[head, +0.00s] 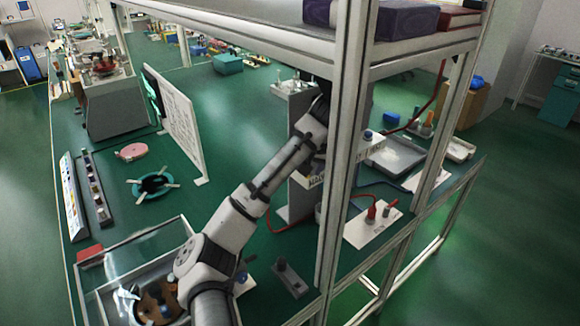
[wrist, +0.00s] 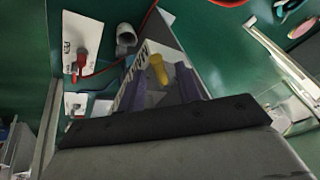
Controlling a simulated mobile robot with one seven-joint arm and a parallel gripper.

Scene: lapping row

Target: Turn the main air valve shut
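A yellow valve handle (wrist: 157,68) shows in the wrist view, by a pale panel with partly hidden dark lettering (wrist: 133,74). My gripper (wrist: 161,82) has its two purple fingers apart, one on each side of the handle. A gap shows beside the handle, so the fingers look open; I cannot tell how deep the handle sits between them. In the head view my arm reaches behind the white frame post, which hides my gripper and the yellow handle. The lettered panel (head: 315,181) shows there in part.
A red valve (head: 371,212) stands on a white plate (head: 365,232) right of the post; a red-handled valve shows in the wrist view (wrist: 80,62). A red hose (head: 290,226) runs along the green bench. The post (head: 345,140) and shelf (head: 270,30) stand close to my arm.

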